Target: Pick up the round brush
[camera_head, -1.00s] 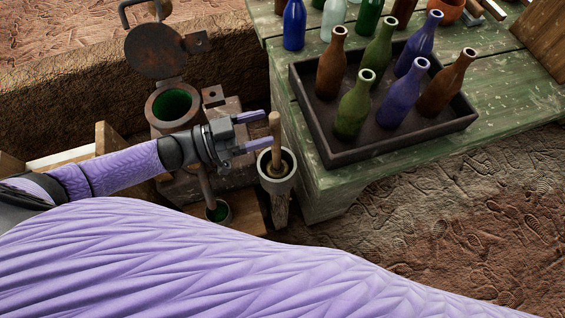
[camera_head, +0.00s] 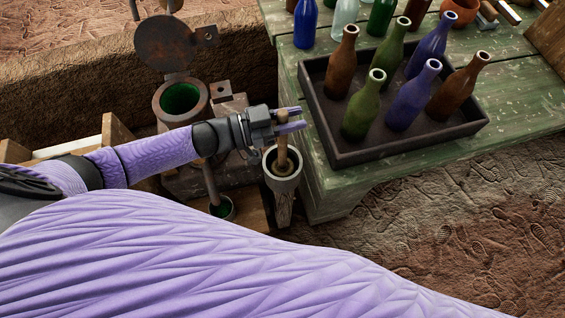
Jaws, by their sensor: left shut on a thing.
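The round brush (camera_head: 283,153) stands upright in a round grey holder (camera_head: 283,184), with its wooden handle sticking up. Its lower end is hidden inside the holder. My left gripper (camera_head: 290,121) comes in from the left and is shut on the upper part of the handle, its purple fingers on either side of it. My right gripper is not in view.
A green table (camera_head: 520,90) stands close to the right, with a dark tray (camera_head: 400,152) of several bottles. A rusty pot (camera_head: 180,98) with a raised lid (camera_head: 166,46) stands left of the holder.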

